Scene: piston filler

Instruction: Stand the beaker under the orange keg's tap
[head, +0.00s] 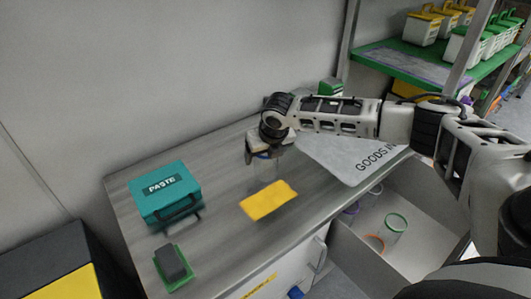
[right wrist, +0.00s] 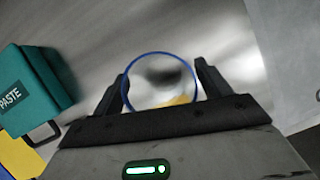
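A clear beaker with a blue rim (right wrist: 160,54) sits between the two fingers of my right gripper (right wrist: 160,85) in the right wrist view. The fingers press against its sides, so the gripper is shut on it. In the head view my right gripper (head: 262,156) points down over the grey worktop, with the faint clear beaker (head: 264,174) below it, behind the yellow mat. Whether the beaker's base touches the worktop is unclear. No orange keg or tap can be made out in either view. My left gripper is not in view.
A teal PASTE case (head: 168,192) and a dark block on a green base (head: 173,264) stand at the left. The yellow mat (head: 268,200) lies mid-worktop; a GOODS IN sheet (head: 352,158) lies right. An open drawer (head: 420,258) holds beakers with green and orange rims.

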